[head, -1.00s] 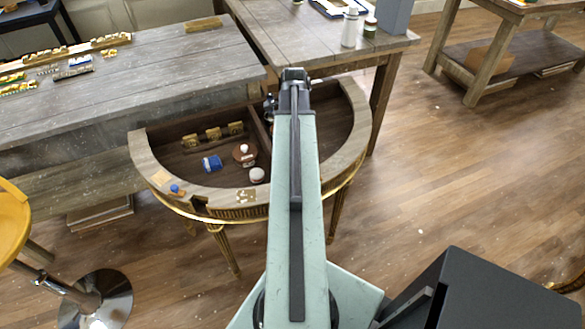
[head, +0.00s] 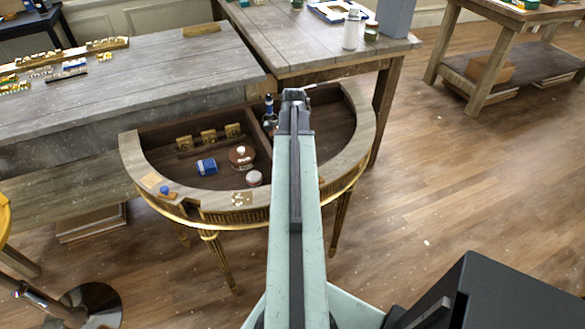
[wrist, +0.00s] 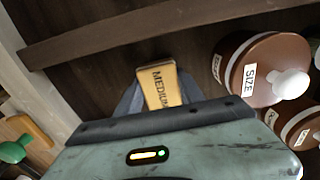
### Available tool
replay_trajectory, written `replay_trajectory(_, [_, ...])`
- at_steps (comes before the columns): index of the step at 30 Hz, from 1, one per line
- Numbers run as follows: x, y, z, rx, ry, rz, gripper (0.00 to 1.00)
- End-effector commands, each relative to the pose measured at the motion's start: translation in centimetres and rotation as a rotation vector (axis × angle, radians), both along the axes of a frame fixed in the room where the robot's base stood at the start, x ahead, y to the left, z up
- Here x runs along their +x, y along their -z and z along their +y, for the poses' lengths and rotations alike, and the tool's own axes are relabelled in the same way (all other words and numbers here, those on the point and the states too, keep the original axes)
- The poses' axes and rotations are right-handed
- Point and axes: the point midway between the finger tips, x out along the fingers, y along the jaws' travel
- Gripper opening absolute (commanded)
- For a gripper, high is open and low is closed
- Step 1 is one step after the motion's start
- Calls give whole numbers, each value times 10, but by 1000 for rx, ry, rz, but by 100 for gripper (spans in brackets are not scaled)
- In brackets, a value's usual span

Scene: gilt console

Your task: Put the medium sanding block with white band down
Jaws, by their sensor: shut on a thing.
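In the wrist view, a tan-yellow sanding block (wrist: 160,85) with MEDIUM lettered on it sits between the fingers of my gripper (wrist: 160,97). My gripper is shut on the block, over the dark wooden floor of the half-round gilt console (head: 134,162). I cannot tell whether the block touches that floor. Its lower part is hidden by the gripper body and no white band shows clearly. In the head view my arm reaches over the console's middle, and its end hides the block.
A brown jar labelled SIZE (wrist: 265,70) with a white knob stands close right of the block; another jar is beside it. A wooden strip crosses behind. In the head view, a blue tin (head: 207,167), a brown pot (head: 242,156) and a dark bottle (head: 269,115) stand inside the console.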

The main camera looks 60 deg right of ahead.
Motion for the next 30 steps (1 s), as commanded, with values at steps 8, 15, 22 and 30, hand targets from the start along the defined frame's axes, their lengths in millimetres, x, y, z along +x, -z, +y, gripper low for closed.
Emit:
replay_trajectory(8, [0,7,0,0,-1,0,0])
replay_trajectory(15, [0,15,0,0,-1,0,0])
replay_trajectory(22, [1,13,0,0,-1,0,67])
replay_trajectory(30, [1,6,0,0,-1,0,67])
